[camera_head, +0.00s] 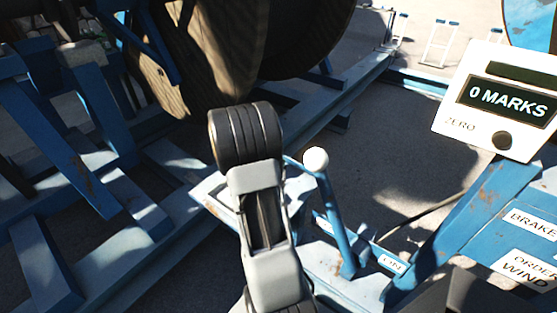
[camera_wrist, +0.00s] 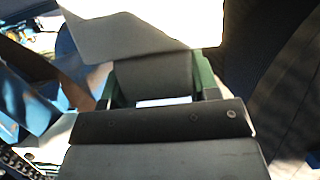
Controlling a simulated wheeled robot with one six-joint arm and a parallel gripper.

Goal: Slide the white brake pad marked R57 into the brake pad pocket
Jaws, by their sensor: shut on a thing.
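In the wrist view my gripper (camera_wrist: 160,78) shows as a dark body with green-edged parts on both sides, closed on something. A pale, angular plate (camera_wrist: 130,38) lies across the front of it, and I take this to be the white brake pad. No R57 marking is readable. A small white strip (camera_wrist: 163,102) shows between the green parts. In the head view my arm hides the gripper and whatever it holds. I cannot make out the brake pad pocket in either view.
A wooden cable reel (camera_head: 205,55) stands in a blue steel frame (camera_head: 335,85) beyond my arm. A blue lever with a white knob (camera_head: 316,160) rises close to its right. A "0 MARKS" counter (camera_head: 500,103) and a blue panel with labels (camera_head: 520,235) stand at right.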

